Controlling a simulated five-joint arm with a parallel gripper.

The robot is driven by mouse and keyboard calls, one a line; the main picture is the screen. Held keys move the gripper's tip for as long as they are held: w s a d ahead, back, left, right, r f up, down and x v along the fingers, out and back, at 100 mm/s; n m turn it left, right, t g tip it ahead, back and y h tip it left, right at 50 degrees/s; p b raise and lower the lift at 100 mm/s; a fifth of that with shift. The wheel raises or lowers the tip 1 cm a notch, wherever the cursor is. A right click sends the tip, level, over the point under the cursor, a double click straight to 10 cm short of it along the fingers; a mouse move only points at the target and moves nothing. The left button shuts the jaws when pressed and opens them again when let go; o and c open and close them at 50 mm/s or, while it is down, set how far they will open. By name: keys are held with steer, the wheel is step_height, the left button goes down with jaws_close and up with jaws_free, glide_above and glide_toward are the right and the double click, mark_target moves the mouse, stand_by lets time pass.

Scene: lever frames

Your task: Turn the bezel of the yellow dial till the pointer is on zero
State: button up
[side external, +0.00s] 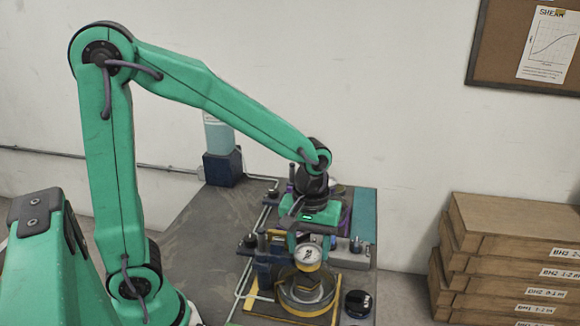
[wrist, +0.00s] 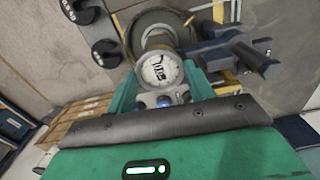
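The yellow dial (side external: 307,255) has a pale round face with dark marks and sits above a round ring-shaped fixture on the bench. In the wrist view the dial (wrist: 160,69) faces me; its pointer is too small and blurred to read. My gripper (side external: 306,240) is just above and behind the dial in the side view. In the wrist view my gripper (wrist: 161,80) has its two green fingers apart, one on each side of the dial, with narrow gaps showing. Whether a fingertip touches the bezel is not clear. A small blue knob (wrist: 164,101) shows between the fingers.
The ring fixture (side external: 309,306) stands under the dial. A dark blue clamp block (side external: 265,265) is close on its left, and a black weight (side external: 358,303) on its right. The left part of the bench (side external: 205,245) is clear.

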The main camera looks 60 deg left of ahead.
mark_target(308, 252)
steer(key=shift+m, duration=0.6)
steer(key=o, duration=0.7)
steer(key=shift+r, duration=0.15)
step_height(308, 252, up, 8)
steer(key=shift+f, duration=0.2)
stand_by(0.3)
